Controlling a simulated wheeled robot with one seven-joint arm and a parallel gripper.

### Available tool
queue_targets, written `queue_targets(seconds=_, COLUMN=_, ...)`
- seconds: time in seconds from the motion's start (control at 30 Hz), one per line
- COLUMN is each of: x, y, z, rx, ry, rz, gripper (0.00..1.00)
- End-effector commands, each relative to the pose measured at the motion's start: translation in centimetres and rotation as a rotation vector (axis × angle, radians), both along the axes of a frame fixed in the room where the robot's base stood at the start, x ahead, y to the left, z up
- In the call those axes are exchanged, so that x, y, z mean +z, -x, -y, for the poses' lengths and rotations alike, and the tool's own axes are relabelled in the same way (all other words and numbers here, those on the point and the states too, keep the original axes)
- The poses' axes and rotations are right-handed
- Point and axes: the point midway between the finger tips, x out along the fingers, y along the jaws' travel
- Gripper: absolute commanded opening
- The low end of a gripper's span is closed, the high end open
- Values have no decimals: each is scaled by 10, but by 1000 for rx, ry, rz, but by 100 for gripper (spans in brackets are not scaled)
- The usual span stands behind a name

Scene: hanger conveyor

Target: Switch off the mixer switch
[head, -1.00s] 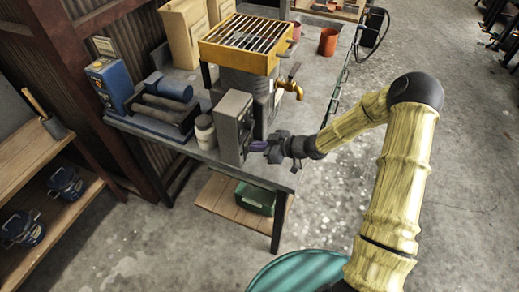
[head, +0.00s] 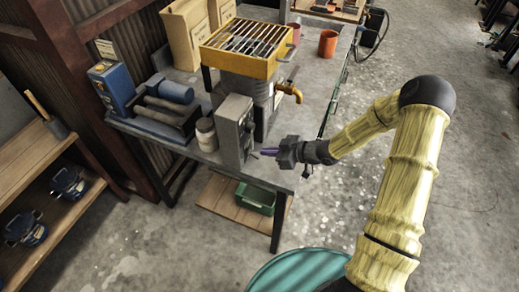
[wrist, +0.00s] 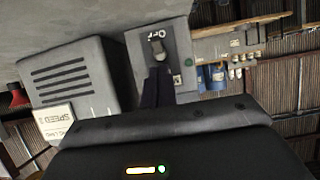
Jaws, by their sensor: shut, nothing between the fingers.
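The mixer (head: 243,85) has a yellow grated top and a grey body on the bench. A grey upright switch box (head: 233,128) stands at the bench's front edge, before the mixer. In the wrist view the box face (wrist: 180,75) carries a small switch with a light lever (wrist: 158,46) and white marks above it. The lever's exact position is too small to tell. My gripper (head: 262,152) is to the right of the box, low beside its front face. Its dark fingers (wrist: 157,88) are shut and empty, with tips just below the switch; contact cannot be told.
A vented grey housing (wrist: 75,82) with a speed sign (wrist: 58,127) is left of the box in the wrist view. A white jar (head: 206,134) and rollers (head: 165,108) stand left of the switch box. A brass tap (head: 290,91) sticks out on the right.

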Motion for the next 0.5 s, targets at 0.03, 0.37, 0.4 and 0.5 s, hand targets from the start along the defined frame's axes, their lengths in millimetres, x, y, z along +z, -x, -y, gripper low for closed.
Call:
queue_targets(seconds=0.03, x=3, y=1, z=3, rx=-1, ry=1, rz=-1, gripper=0)
queue_targets(seconds=0.37, x=8, y=8, z=22, rx=-1, ry=0, rz=0, gripper=0)
queue_targets(seconds=0.4, x=9, y=9, z=25, rx=0, ry=1, rz=-1, gripper=0)
queue_targets(seconds=0.5, x=9, y=10, z=28, rx=1, ry=1, rz=-1, gripper=0)
